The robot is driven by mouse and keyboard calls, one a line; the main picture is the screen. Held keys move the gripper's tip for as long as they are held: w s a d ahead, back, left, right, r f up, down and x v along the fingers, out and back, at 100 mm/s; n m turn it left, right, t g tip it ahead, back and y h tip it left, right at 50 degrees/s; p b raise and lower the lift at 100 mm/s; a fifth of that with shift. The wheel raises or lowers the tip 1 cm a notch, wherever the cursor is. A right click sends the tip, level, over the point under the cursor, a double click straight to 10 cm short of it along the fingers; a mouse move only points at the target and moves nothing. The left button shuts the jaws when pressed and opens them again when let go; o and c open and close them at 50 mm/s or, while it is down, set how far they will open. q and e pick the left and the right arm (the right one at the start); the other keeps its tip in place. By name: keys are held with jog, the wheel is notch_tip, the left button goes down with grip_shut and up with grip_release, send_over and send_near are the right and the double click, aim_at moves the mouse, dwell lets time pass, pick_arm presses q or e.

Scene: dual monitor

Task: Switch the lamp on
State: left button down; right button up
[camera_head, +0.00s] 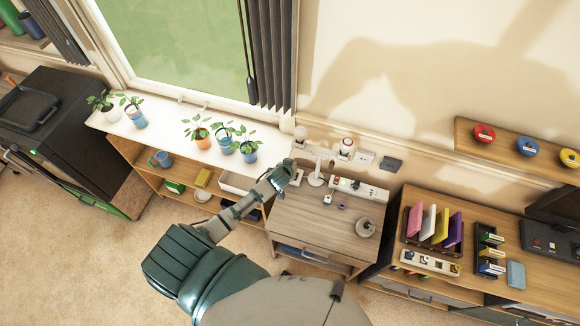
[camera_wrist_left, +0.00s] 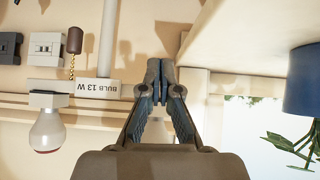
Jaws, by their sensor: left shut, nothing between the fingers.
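My left gripper (camera_head: 287,166) reaches over the left edge of the wooden cabinet. It is shut and empty, and its closed fingers also show in the left wrist view (camera_wrist_left: 160,78). A slim white stand (camera_head: 316,178), which looks like the lamp, is just to its right. In the wrist view a white pole (camera_wrist_left: 107,40) rises beside a brown pull knob (camera_wrist_left: 74,41) on a bead chain. The knob is left of the fingers and apart from them. A box marked "BULB 13 W" (camera_wrist_left: 98,88) and a bulb (camera_wrist_left: 47,130) are also there. My right gripper is not in view.
The wooden cabinet (camera_head: 300,225) carries a white power strip (camera_head: 358,188) and a round metal object (camera_head: 365,228). Potted plants (camera_head: 249,147) stand on the white sill to the left. A desk organiser (camera_head: 434,228) is at the right.

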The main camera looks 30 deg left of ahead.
pick_arm(q)
jog(key=v, duration=0.3)
jog(key=shift+r, duration=0.45)
